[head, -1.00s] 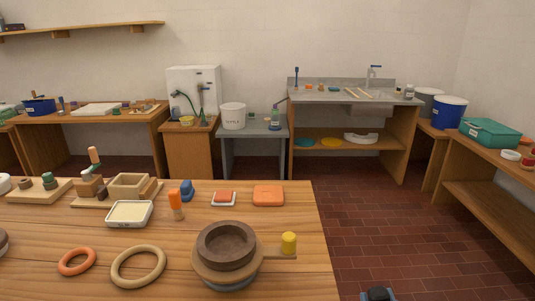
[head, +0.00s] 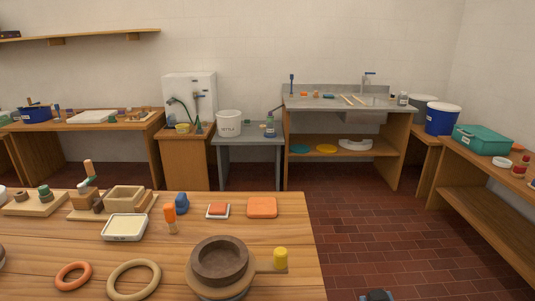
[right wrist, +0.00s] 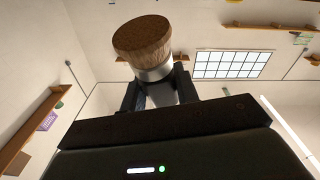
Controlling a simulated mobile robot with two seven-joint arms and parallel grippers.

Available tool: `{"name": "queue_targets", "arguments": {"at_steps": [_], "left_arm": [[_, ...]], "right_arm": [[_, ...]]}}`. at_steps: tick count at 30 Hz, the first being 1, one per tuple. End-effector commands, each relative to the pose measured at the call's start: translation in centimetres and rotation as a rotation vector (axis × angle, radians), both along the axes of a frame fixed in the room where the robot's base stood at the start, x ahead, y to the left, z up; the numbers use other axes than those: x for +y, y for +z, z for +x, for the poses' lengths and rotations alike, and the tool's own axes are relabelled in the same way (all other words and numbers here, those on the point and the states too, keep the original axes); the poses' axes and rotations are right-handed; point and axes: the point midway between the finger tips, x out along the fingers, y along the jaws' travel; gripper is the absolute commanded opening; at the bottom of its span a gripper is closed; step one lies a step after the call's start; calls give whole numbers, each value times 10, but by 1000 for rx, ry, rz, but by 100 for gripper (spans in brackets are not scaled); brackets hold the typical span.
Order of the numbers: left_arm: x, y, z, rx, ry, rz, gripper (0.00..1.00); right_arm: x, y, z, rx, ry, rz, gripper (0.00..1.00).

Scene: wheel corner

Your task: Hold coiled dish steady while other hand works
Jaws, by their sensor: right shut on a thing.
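The coiled dish (head: 220,260) is a round brown bowl with a dark inside. It sits on a round wooden wheel head (head: 258,266) near the front right of the table. In the right wrist view my right gripper (right wrist: 160,88) is shut on a round brush (right wrist: 144,42) with brown bristles and a silvery collar; the brush points up, with wall and ceiling behind it. The dish does not show in that view. A small dark part of me (head: 377,295) shows at the bottom edge of the head view, apart from the dish. My left gripper is not in view.
A yellow knob (head: 280,257) stands on a short wooden arm beside the dish. Two rings, orange (head: 73,276) and tan (head: 133,280), lie to its left. A cream tray (head: 125,227) and an orange block (head: 262,207) lie behind. The tiled floor right of the table is clear.

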Motion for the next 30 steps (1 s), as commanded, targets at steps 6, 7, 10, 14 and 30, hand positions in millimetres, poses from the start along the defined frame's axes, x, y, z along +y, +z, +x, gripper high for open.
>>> {"name": "queue_targets", "arguments": {"at_steps": [6, 7, 10, 14, 30], "left_arm": [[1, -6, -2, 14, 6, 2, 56], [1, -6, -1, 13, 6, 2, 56], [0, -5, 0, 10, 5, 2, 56], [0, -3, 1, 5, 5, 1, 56], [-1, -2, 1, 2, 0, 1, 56]], "right_arm": [[0, 0, 0, 0, -1, 0, 8], [0, 0, 0, 0, 0, 0, 8], [2, 2, 0, -3, 14, -2, 8], [12, 11, 1, -8, 67, -5, 8], [101, 74, 5, -8, 533, -7, 8]]}}
